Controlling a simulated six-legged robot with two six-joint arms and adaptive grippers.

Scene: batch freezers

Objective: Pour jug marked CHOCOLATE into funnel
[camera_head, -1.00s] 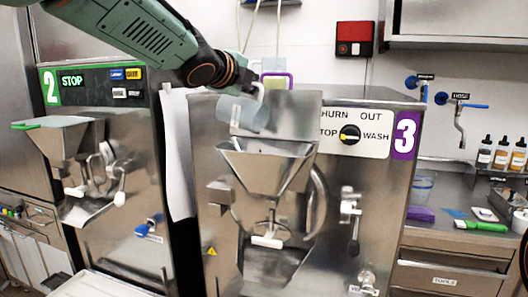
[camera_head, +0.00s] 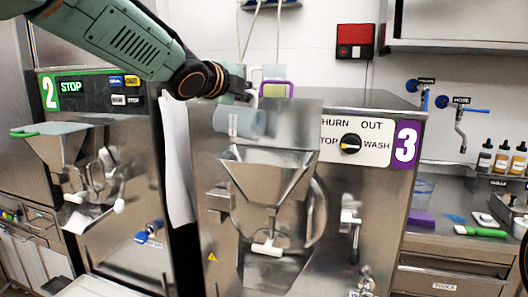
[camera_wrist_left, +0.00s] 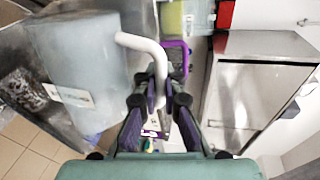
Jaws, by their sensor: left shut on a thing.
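A translucent pale-blue jug (camera_head: 240,121) is tilted over toward its side, just above the steel funnel (camera_head: 268,178) on the front of machine 3. My left gripper (camera_head: 243,92) is shut on the jug's white handle. The left wrist view shows the jug (camera_wrist_left: 80,70) at the left and its curved handle between the fingers of my left gripper (camera_wrist_left: 162,100). The jug's label is too blurred to read. I cannot see any stream between jug and funnel. My right gripper is not in view.
Machine 3 (camera_head: 406,145) fills the middle, with a control knob (camera_head: 350,144) right of the funnel. A purple-handled container (camera_head: 276,88) stands behind the jug. Machine 2 (camera_head: 48,92), with its own funnel, is at the left.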

